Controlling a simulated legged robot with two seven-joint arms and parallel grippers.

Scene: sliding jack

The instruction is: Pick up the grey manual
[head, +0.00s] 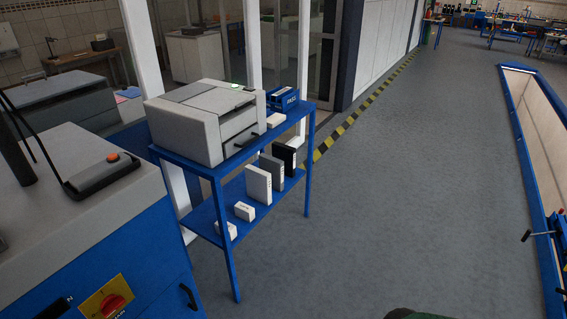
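Three upright binder-like manuals stand in a row on the lower shelf of a blue metal stand. The grey manual (271,170) is in the middle, between a white one (257,185) at the near left and a black one (285,158) at the far right. Their narrow light labels are too small to read. The lower shelf (205,216) is a blue board below the stand's top (186,160). Neither of my grippers is in the head view, so I cannot see their state.
A white and grey printer (205,122) and a blue box (283,98) stand on the stand's top. Small white boxes (244,211) lie on the lower shelf. A grey-topped blue cabinet (100,210) fills the left foreground. Grey floor (400,180) is clear right of the stand.

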